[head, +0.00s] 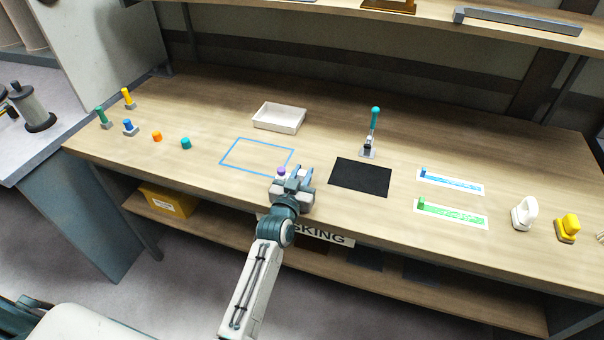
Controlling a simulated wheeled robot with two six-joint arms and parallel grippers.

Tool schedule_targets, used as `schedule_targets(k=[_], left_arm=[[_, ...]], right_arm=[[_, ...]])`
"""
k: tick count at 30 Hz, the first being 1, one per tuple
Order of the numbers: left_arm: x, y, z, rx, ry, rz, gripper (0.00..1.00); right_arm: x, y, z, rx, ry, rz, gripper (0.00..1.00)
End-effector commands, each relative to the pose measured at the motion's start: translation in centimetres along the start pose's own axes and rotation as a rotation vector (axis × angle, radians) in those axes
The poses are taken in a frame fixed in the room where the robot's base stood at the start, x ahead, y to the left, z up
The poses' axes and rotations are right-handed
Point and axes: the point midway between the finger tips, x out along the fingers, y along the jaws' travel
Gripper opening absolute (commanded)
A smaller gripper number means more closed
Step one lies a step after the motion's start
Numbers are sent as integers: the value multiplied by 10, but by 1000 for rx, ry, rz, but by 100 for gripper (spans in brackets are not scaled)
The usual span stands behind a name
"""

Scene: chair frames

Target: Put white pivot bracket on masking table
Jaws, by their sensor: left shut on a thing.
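My left gripper (301,174) is over the front of the wooden masking table (225,110), at the lower right corner of a blue outlined rectangle (238,141). It is shut on a small pale part that its fingers mostly hide. This looks like the white pivot bracket, though its shape is unclear. A purple knob (281,171) shows just left of the fingers; I cannot tell whether it belongs to the held part. Whether the part touches the tabletop is also hidden. My right gripper is not in view.
A white tray (279,129) stands behind the outline. A black mat (360,178) and a teal-handled tool (374,130) are to the right. Farther right are blue and green strips, a white item (523,212) and a yellow item (567,228). Several coloured plugs stand at left.

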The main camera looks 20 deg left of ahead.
Motion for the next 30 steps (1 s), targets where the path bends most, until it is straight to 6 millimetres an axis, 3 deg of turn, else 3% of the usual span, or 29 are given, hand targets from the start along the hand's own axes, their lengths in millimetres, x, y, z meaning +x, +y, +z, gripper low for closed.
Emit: schedule_targets(k=[2, 3, 6, 17, 30], left_arm=[[0, 0, 4, 1, 1, 0, 0], [0, 0, 4, 1, 0, 0, 24], [0, 0, 3, 1, 0, 0, 44], [0, 0, 4, 0, 1, 0, 44], [-78, 6, 6, -2, -1, -1, 44]], right_arm=[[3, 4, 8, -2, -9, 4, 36], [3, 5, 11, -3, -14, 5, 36], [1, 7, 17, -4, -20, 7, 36], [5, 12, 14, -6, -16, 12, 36], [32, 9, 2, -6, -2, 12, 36]])
